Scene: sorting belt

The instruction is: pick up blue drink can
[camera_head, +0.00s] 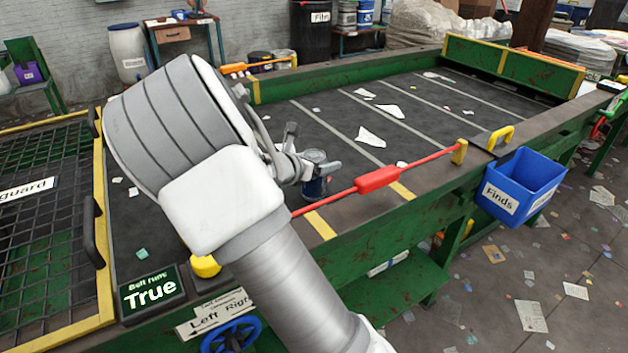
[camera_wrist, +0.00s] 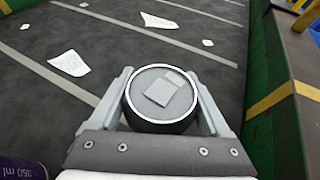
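A small dark blue can (camera_head: 316,187) with a grey top stands at the near side of the belt in the head view. My gripper (camera_head: 308,166) is at it, with one finger on either side. In the wrist view the can's round grey top (camera_wrist: 150,112), with a pale square patch, fills the space between the fingers of my gripper (camera_wrist: 162,100). I see no clear gap at either side, but cannot tell whether the fingers press on it. A dark purple object (camera_wrist: 22,168) marked "350 ml" shows at the lower left of the wrist view, partly cut off.
The dark belt (camera_head: 335,120) carries scattered pale paper scraps (camera_head: 370,137). A red pull handle on a cord (camera_head: 378,180) runs along the near rail, close to the can. A blue "Finds" bin (camera_head: 522,185) hangs outside the rail at right. A mesh guard (camera_head: 45,215) stands left.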

